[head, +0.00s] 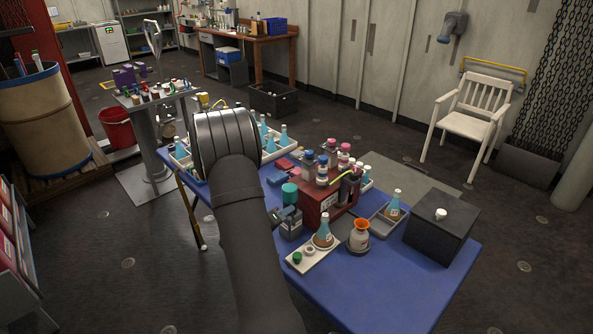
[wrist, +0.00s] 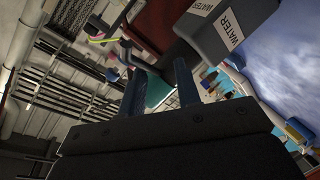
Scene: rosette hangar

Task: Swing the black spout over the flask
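A small grey dispenser (head: 291,228) with a teal cap (head: 290,193) stands on the blue table, just right of my arm. A short dark piece at its top (head: 286,213) looks like the black spout. The flask (head: 323,236), conical with blue liquid, stands upright on a white tray to the right of the dispenser. In the wrist view my gripper (wrist: 160,90) has its two fingers apart, with teal showing beyond the gap. A black part (wrist: 186,57) lies close to the right finger, beside the grey WATER-labelled body (wrist: 228,30); contact cannot be told.
A red case (head: 318,207) with several bottles stands behind the dispenser. The table's front right (head: 385,290) is clear.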

